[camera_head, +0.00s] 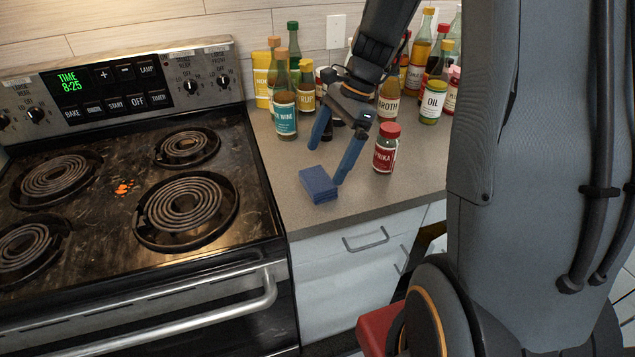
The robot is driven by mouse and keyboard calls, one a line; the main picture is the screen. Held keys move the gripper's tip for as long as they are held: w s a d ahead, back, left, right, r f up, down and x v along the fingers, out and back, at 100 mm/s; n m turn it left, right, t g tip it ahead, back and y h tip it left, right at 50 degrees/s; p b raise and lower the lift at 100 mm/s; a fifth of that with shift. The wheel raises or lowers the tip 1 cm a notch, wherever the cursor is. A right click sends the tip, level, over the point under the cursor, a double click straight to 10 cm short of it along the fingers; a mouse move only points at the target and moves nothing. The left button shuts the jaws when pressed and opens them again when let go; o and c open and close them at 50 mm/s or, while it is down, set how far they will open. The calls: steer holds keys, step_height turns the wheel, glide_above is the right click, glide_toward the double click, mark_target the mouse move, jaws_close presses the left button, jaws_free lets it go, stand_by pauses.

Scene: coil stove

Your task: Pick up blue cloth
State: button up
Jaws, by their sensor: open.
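The blue cloth (318,185) lies folded on the grey counter (300,218), near its front edge and just right of the stove. My gripper (327,165) is open and points down. Its two blue fingers are spread, the left fingertip above and behind the cloth in the picture, the right fingertip close to the cloth's upper right corner. I cannot tell whether the right finger touches the cloth. Nothing shows between the fingers.
A red-capped spice jar (386,148) stands just right of my gripper. The coil stove (110,200) is at left, with orange bits (125,187) on top.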

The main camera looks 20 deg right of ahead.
mark_target(320, 177)
steer(key=x, duration=0.1)
steer(key=p+x, duration=0.1)
steer(key=x, duration=0.1)
steer(key=s+x, duration=0.1)
steer(key=x, duration=0.1)
steer(key=shift+p, duration=0.4)
steer(key=shift+a+f, duration=0.1)
steer(key=shift+f, duration=0.25)
steer(key=shift+w, duration=0.1)
steer(key=c, duration=1.1)
steer(key=shift+r, duration=0.1)
step_height(320, 177, up, 9)
steer(key=shift+f+b, duration=0.1)
steer(key=shift+b, duration=0.8)
steer(key=shift+r, duration=0.5)
